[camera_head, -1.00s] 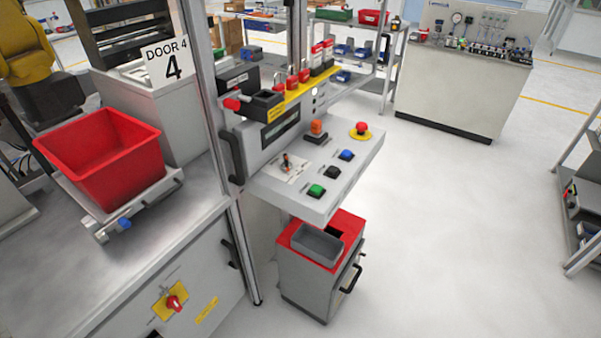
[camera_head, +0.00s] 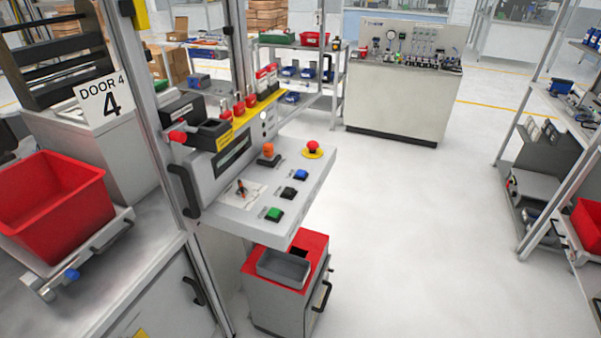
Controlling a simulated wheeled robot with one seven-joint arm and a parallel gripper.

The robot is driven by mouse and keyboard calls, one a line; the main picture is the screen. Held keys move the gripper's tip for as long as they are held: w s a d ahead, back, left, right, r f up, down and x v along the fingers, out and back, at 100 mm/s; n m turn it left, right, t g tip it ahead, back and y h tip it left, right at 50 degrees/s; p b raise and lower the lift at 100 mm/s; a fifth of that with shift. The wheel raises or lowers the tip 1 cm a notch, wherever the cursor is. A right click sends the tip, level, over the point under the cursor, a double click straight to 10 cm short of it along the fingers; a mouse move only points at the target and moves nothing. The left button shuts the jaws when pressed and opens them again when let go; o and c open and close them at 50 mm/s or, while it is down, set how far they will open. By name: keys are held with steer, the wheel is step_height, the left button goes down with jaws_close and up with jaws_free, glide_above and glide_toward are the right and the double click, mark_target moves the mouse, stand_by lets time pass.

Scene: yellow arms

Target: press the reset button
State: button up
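A grey control panel (camera_head: 235,214) juts out from a post at the left of the middle. On its sloped top are a green button (camera_head: 274,214), a black button (camera_head: 289,193) and a blue button (camera_head: 301,175) in a row. Their labels are too small to read, so I cannot tell which one is reset. A red mushroom button (camera_head: 313,147) on a yellow collar sits at the far corner. An orange part (camera_head: 268,151) on a black base and a small selector (camera_head: 241,188) are also on the panel. My gripper is not in view.
A grey cabinet with a red top (camera_head: 257,247) and a grey tray (camera_head: 284,268) stands below the panel. A red bin (camera_head: 55,205) sits at left. Shelving (camera_head: 545,150) stands at right. The floor (camera_head: 420,220) between is clear.

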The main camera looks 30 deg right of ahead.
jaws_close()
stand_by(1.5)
